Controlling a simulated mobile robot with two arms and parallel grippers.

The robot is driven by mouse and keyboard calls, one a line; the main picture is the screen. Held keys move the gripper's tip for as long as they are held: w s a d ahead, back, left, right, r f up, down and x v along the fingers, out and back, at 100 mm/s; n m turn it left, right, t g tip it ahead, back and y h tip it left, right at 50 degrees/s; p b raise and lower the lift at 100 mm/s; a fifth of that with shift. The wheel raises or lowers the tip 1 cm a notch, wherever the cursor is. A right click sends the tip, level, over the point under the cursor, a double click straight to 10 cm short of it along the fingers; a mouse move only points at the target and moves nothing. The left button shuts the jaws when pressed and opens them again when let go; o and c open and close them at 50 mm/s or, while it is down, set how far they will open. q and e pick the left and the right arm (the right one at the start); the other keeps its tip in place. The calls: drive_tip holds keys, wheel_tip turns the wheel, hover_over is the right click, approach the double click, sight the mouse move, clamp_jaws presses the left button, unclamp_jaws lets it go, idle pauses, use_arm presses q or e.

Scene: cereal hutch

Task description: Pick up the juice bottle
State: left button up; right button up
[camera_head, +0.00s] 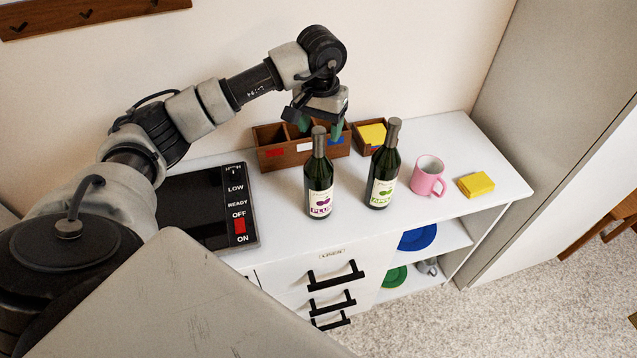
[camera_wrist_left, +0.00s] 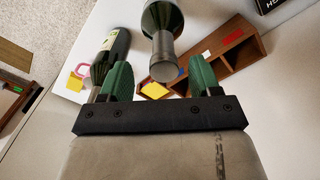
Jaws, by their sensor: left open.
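Two dark green bottles with grey caps stand upright on the white counter. The left bottle (camera_head: 319,180) has a white label with a purple fruit; the right bottle (camera_head: 383,175) has a label with a green fruit. I cannot tell from the labels which is the juice bottle. My left gripper (camera_head: 321,122) is open, pointing down with green fingertips, at the left bottle's cap. In the left wrist view, one bottle's cap (camera_wrist_left: 164,62) shows between the open fingers (camera_wrist_left: 160,80), with no clear contact. The other bottle (camera_wrist_left: 113,46) is beside it. My right gripper is not in view.
A wooden divided box (camera_head: 283,155) is behind the bottles, close to the gripper. A pink mug (camera_head: 428,177) and a yellow block (camera_head: 476,185) are to the right. A black cooktop panel (camera_head: 195,205) is at left. Drawers (camera_head: 325,275) and open shelves are below.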

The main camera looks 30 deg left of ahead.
sight(319, 141)
use_arm(q)
drive_tip(key=shift+f+p, duration=0.35)
drive_tip(key=f+p, duration=0.2)
drive_tip(key=f, duration=0.1)
drive_tip(key=shift+a+f, duration=0.2)
drive_tip(key=shift+f, duration=0.5)
clamp_jaws()
drive_tip(key=shift+w+r, duration=0.15)
drive_tip(key=shift+w, duration=0.05)
